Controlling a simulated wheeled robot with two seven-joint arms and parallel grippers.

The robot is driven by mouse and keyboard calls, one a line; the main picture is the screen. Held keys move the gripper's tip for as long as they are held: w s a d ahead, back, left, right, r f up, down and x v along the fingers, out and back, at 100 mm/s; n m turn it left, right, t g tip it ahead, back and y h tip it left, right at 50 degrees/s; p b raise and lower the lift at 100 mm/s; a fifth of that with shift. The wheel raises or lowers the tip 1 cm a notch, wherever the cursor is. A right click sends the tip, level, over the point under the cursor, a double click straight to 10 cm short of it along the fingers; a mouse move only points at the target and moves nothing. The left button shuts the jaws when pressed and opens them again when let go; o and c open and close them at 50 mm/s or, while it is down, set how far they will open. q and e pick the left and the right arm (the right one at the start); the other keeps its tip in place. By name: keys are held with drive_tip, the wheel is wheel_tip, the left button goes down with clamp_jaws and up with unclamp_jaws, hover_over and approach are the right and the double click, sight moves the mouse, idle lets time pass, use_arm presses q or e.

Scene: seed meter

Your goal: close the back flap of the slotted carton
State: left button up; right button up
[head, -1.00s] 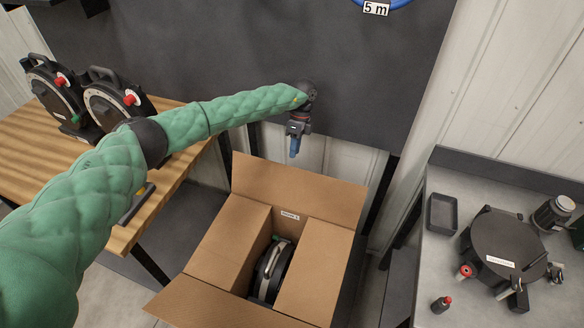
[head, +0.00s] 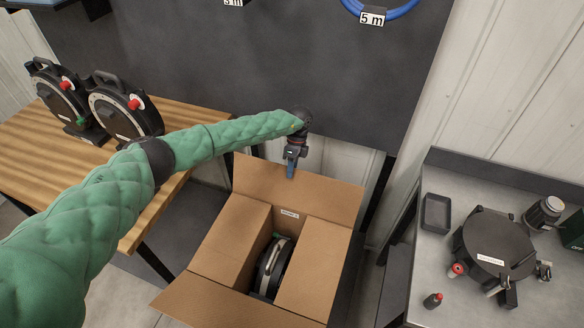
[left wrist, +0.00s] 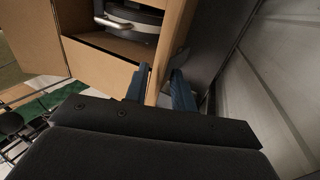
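The brown carton (head: 312,272) stands open on the floor at the bottom middle of the head view. Its back flap (head: 325,198) stands raised and leans outward. The left side flap (head: 232,240) and right side flap (head: 316,268) are folded inward, leaving a gap between them. The front flap (head: 235,308) lies outward. My left gripper (head: 290,172) points down at the back flap's top edge. In the left wrist view its blue fingers (left wrist: 160,88) are apart, with the flap's edge (left wrist: 166,66) between them; contact is unclear. My right gripper is out of view.
A black round meter (head: 270,268) lies inside the carton. A wooden table (head: 35,150) with two meters stands left. A grey bench (head: 415,275) with a black device and small parts stands right. A dark panel (head: 260,70) rises behind the carton.

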use_arm(q)
drive_tip(key=shift+c, duration=0.4)
clamp_jaws()
idle(0.9)
